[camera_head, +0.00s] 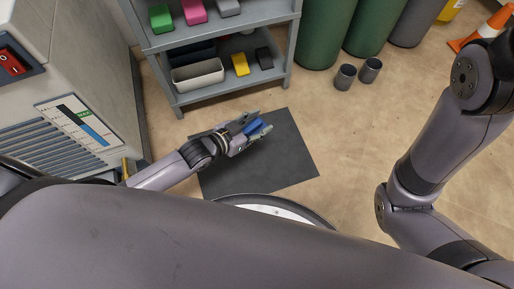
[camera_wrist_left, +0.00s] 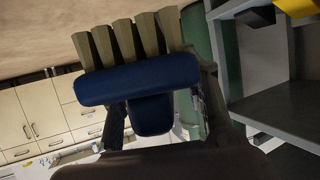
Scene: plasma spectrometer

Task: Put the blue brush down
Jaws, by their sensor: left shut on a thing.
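My left gripper (camera_head: 251,127) reaches out above the dark floor mat (camera_head: 288,165) in the head view. It is shut on the blue brush (camera_head: 255,127). In the left wrist view the brush (camera_wrist_left: 140,80) sits across the front of the gripper, its blue block between the fingers. Its thick grey-tan bristles point to the top of that picture, away from the gripper. How high the brush is above the floor I cannot tell. My right arm shows at the right of the head view, but its gripper is out of the picture.
A grey shelf (camera_head: 222,97) stands beyond the mat, with green, pink and grey brushes above and a white bin (camera_head: 198,76), yellow and dark blocks below. Two grey cups (camera_head: 345,77) stand near green cylinders (camera_head: 325,35). A spectrometer cabinet (camera_head: 60,100) is at left.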

